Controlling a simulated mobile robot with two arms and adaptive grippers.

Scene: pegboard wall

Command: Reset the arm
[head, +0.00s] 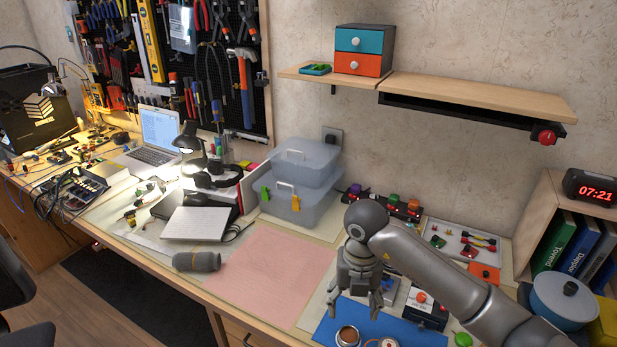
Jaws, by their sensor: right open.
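My right arm comes in from the lower right and bends down at a dark round joint. My right gripper (356,305) hangs over the blue mat (325,330) near the front of the bench, fingers pointing down and apart. It is open, and nothing shows between the fingers. A small round brown-topped container (348,336) stands on the mat just below and left of the fingers; I cannot tell the exact gap. A second round item (388,343) is cut by the bottom edge. My left gripper is not in view.
A pink mat (268,268) lies clear left of the gripper. A grey roll (197,261) lies at the front edge. Clear stacked bins (300,205) stand behind. A blue-grey pot (563,300) stands right.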

